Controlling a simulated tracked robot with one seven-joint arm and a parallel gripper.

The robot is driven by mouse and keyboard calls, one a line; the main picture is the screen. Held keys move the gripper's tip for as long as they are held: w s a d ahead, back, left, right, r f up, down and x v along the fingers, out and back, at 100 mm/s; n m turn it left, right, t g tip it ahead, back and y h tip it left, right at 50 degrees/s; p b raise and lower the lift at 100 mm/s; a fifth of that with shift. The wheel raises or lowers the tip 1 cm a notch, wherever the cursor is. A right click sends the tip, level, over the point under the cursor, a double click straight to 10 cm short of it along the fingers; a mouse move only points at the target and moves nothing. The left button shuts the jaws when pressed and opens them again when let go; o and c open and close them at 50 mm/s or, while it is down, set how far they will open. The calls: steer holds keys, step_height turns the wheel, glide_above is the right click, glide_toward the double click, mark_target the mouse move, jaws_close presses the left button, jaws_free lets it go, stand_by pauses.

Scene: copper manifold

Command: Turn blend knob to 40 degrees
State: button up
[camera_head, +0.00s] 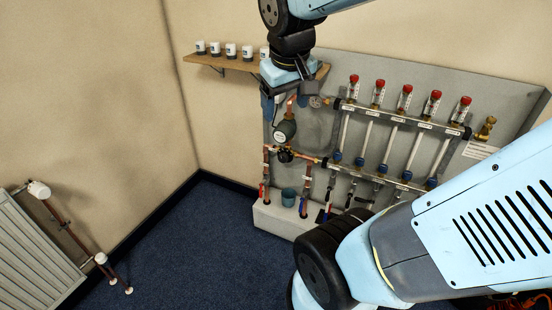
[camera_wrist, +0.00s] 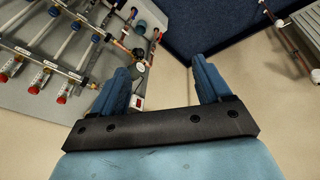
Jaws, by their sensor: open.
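A dark round knob (camera_head: 284,154), which I take to be the blend knob, sits on the brass and copper pipework at the left of the manifold board. It appears below the grey-green pump (camera_head: 286,129). In the wrist view the knob (camera_wrist: 139,54) is small and left of centre; its angle mark is too small to read. My gripper (camera_head: 284,104) is open and empty, in front of the board and above the pump in the head view. In the wrist view my gripper (camera_wrist: 161,68) has its two blue fingers wide apart, with nothing between them.
Flow meters with red caps (camera_head: 405,92) line the manifold to the right. A teal cup (camera_head: 288,197) stands on the white ledge (camera_head: 270,222). A radiator (camera_head: 35,255) is far left; blue carpet is clear between.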

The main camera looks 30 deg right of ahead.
mark_target(282, 160)
steer(key=w+d+f+n+g+h, duration=0.1)
steer(key=w+d+f+n+h, duration=0.25)
steer(key=w+f, duration=0.4)
steer(key=w+d+f+n+g+h, duration=0.2)
steer(key=w+d+f+h, duration=0.15)
steer(key=w+f, duration=0.45)
steer(key=w+d+f+n+g+h, duration=0.1)
steer(key=w+d+f+n+h, duration=0.25)
steer(key=w+f, duration=0.45)
steer(key=w+f+n+t+h, duration=0.1)
steer(key=w+f+n+t, duration=0.3)
steer(key=f, duration=0.6)
steer(key=w+a+f+n+t+h, duration=0.1)
steer(key=f+n+t, duration=0.3)
steer(key=f+n, duration=0.4)
steer(key=w+f+n+t, duration=0.3)
steer(key=f+n, duration=0.1)
steer(key=f, duration=0.7)
steer(key=x, duration=0.8)
steer(key=r+x, duration=0.1)
steer(key=x, duration=0.4)
steer(key=shift+d, duration=0.1)
steer(key=c, duration=1)
steer(key=shift+c, duration=0.2)
